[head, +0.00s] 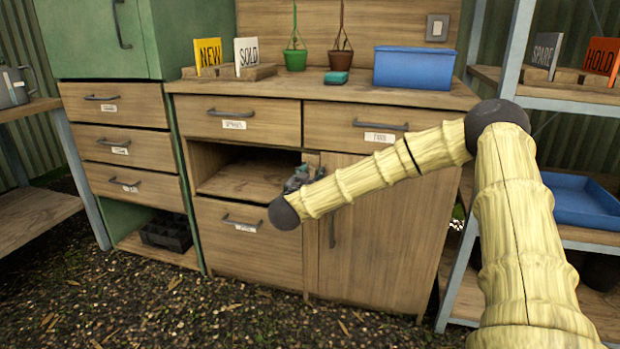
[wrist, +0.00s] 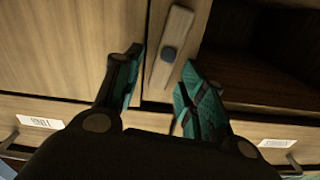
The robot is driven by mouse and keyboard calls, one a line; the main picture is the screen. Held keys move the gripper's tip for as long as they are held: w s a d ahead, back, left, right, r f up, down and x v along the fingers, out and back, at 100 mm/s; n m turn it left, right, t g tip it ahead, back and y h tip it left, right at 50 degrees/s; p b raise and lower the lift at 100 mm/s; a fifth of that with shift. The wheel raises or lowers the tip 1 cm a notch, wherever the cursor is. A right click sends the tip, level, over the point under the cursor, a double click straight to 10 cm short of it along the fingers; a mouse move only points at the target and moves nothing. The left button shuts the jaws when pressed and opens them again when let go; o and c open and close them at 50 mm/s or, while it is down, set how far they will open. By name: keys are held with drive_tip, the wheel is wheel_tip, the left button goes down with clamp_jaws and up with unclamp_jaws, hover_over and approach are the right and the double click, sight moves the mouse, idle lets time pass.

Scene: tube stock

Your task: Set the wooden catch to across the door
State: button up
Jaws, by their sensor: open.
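The wooden catch (wrist: 181,22) is a pale bar with a dark round pivot in the wrist view. It lies lengthwise along the upright between the cupboard door (wrist: 60,50) and the open compartment, not across the door. My gripper (wrist: 162,68) is open, with one teal-padded finger on each side of the catch in the picture. I cannot tell whether either finger touches it. In the head view my gripper (head: 299,178) is at the top left corner of the door (head: 375,230), and it and my arm hide the catch.
The open compartment (head: 240,180) is left of the door, above a labelled drawer (head: 240,240). Two drawers with bar handles (head: 232,112) (head: 380,125) sit above. A shelf rack with a blue tray (head: 582,203) stands at right. The gravel floor in front is clear.

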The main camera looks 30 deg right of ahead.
clamp_jaws()
drive_tip(key=shift+a, duration=0.15)
